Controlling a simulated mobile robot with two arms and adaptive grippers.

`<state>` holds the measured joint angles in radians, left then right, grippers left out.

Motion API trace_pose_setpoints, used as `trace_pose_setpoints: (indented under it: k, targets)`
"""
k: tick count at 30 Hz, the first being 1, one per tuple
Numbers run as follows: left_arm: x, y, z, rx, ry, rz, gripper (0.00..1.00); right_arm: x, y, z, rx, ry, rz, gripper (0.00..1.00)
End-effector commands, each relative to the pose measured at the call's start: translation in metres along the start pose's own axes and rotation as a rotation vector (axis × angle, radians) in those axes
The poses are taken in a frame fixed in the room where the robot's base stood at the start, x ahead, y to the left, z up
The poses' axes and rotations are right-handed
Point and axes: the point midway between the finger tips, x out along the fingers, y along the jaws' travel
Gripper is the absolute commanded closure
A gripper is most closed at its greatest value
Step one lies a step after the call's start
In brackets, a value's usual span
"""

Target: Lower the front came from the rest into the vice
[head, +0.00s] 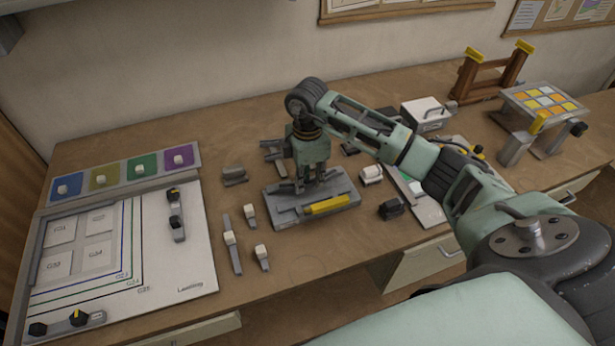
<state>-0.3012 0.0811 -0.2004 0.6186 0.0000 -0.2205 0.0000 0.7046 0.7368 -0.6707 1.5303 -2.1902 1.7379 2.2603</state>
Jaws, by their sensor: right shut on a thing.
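My right gripper (315,184) points down over a grey block with a flat base (345,190), which looks like the vice. A yellow bar (326,205) lies along the block's front. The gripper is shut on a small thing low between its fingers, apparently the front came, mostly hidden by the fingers. I cannot tell whether that thing touches the block. Grey pieces (272,147) stand just behind and left of the gripper; they may be part of the rest. My left gripper is not in view.
Grey strips with white knobs (232,246) lie left of the block. A white layout board (190,270) and coloured pads (104,178) fill the left. A dark clamp-like piece (391,208) sits to the right. A wooden frame (468,80) and a coloured-tile stand (545,100) are far right.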

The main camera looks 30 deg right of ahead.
Motion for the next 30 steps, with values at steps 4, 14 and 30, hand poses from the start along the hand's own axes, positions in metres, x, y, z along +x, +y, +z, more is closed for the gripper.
trace_pose_setpoints:
  k: [4,14,30]
  targets:
    - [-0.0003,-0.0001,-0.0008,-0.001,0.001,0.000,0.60,-0.0007,0.0004,0.0001,0.000,0.000,0.001,1.00]
    - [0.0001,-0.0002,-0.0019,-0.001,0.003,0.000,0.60,-0.0001,0.0004,0.0001,0.000,0.000,0.001,1.00]
    - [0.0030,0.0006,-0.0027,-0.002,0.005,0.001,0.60,0.0053,0.0007,0.0002,0.000,0.001,0.001,1.00]
